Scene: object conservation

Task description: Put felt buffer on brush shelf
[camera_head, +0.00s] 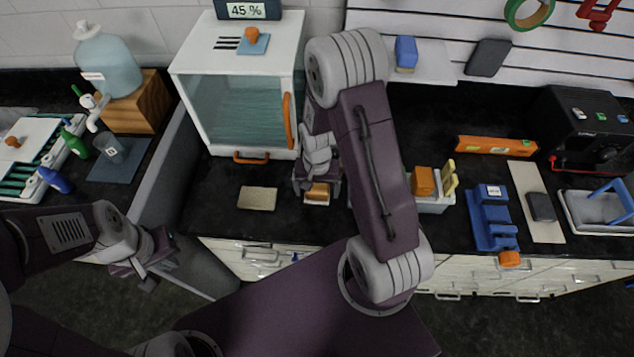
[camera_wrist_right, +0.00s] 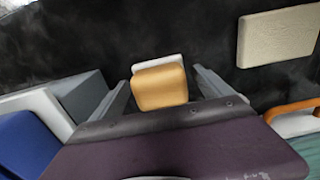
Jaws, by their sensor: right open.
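A small block with an orange-tan top and a white underside (camera_head: 317,192), which looks like the felt buffer, lies on the dark counter. It also shows in the right wrist view (camera_wrist_right: 160,85). My right gripper (camera_head: 317,182) is above it, open, with one finger on each side and gaps between fingers and block.
A tan pad (camera_head: 258,198) lies left of the block. A white glass-fronted cabinet (camera_head: 186,82) with an orange handle stands behind. A bin with orange and yellow items (camera_head: 435,205) and a blue fixture (camera_head: 490,218) stand to the right. My right arm hides some of the counter.

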